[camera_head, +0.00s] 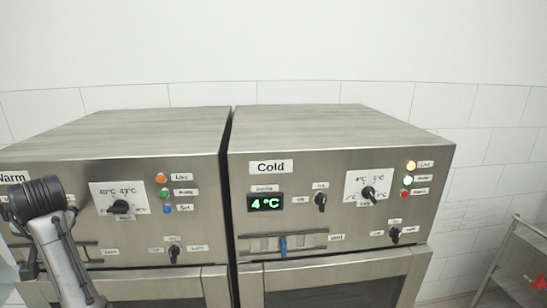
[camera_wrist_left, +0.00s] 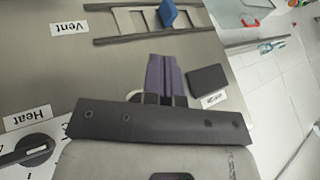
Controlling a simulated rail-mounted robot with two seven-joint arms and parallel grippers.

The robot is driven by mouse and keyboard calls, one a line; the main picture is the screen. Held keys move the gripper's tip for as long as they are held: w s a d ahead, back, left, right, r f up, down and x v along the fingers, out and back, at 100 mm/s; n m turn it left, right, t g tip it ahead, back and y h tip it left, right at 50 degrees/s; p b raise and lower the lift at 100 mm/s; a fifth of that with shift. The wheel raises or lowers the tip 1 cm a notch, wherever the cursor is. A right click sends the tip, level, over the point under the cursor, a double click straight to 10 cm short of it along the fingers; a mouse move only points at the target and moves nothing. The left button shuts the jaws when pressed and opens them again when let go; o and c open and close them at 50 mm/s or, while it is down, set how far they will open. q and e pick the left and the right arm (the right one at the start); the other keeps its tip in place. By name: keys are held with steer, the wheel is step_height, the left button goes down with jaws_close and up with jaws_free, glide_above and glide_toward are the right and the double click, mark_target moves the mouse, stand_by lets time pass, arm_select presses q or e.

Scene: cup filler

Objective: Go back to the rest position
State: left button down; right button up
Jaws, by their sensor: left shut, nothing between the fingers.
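My left arm (camera_head: 62,250) stands in front of the left part of the Warm cabinet in the head view; its fingertips cannot be made out there. In the left wrist view my left gripper (camera_wrist_left: 166,62) has its purple-grey fingers together, with nothing between them. Behind them is a steel panel with a "Vent" label (camera_wrist_left: 70,28), a "Heat" label (camera_wrist_left: 27,117) and a blue slider (camera_wrist_left: 168,12) on a rail. The fingers appear below the slider in the picture, apart from it. My right gripper is in neither view.
The Warm cabinet (camera_head: 130,135) and Cold cabinet (camera_head: 320,130) stand side by side, with knobs and lamps on their fronts. A metal cart (camera_head: 515,262) stands at the right. A white tiled wall is behind.

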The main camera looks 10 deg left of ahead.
arm_select(q)
steer(key=s+d+f+m+t+p, duration=0.1)
steer(key=s+d+f+m+p, duration=0.2)
steer(key=d+f, duration=0.7)
steer(key=s+d+f+m+t+p, duration=0.15)
steer(key=s+d+f+p, duration=0.25)
steer(key=d+f, duration=0.6)
steer(key=s+d+f+m+h+p, duration=0.1)
steer(key=s+d+f+h+p, duration=0.1)
steer(key=s+d, duration=0.6)
steer(key=s+d+f+m+g+h+p, duration=0.1)
steer(key=s+d+f+h, duration=0.4)
steer(key=s, duration=0.9)
steer(key=d+f+p, duration=0.1)
steer(key=d, duration=0.2)
steer(key=shift+s+d+f, duration=0.2)
steer(key=shift+f, duration=0.1)
steer(key=shift+m+g, duration=0.25)
